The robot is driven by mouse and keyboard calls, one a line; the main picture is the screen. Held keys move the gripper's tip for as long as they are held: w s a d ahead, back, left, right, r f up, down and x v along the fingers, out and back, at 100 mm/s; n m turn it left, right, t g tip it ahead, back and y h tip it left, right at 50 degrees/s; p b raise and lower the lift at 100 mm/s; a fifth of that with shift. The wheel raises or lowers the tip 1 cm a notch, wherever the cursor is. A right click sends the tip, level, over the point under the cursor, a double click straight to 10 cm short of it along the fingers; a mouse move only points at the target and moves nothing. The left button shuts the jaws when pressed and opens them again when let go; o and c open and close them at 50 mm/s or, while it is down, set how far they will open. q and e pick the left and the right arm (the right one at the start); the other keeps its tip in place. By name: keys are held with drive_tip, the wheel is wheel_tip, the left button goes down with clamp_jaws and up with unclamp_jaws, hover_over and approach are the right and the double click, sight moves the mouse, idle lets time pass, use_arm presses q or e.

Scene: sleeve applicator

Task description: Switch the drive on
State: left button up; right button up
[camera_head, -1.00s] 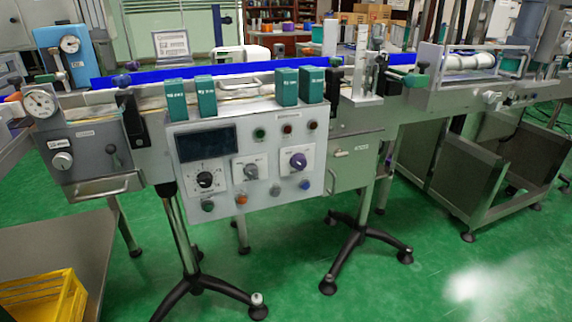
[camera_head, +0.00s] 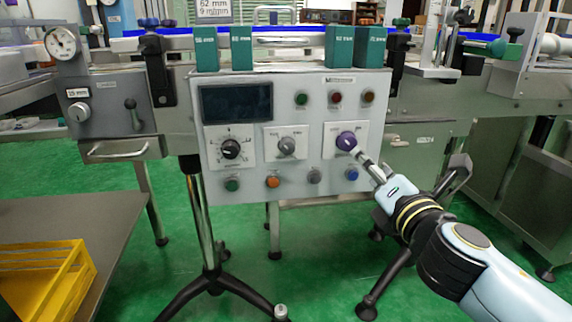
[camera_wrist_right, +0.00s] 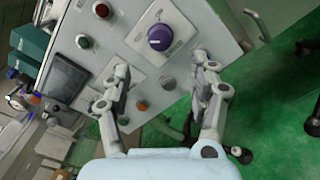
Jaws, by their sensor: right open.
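The control panel (camera_head: 290,110) hangs on the front of the machine. A purple rotary knob (camera_head: 346,141) with a pale pointer mark sits on a white plate at its right; its label is too small to read. The knob also shows in the right wrist view (camera_wrist_right: 160,37), ahead of my fingers. My right gripper (camera_head: 362,158) is close by the knob's lower right. In the wrist view its two fingers (camera_wrist_right: 161,70) are apart, with nothing held between them. Contact with the knob cannot be told. My left gripper is out of view.
A grey knob (camera_head: 287,146) and a black dial (camera_head: 230,149) lie left of the purple knob. A yellow crate (camera_head: 50,285) stands at lower left.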

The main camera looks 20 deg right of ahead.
sight(351, 144)
drive_tip(key=x, duration=0.9)
drive_tip(key=shift+d, duration=0.1)
drive_tip(key=shift+w+d, duration=0.15)
drive_tip(key=shift+w, duration=0.4)
drive_tip(key=c, duration=1.2)
drive_tip(key=shift+o, duration=0.2)
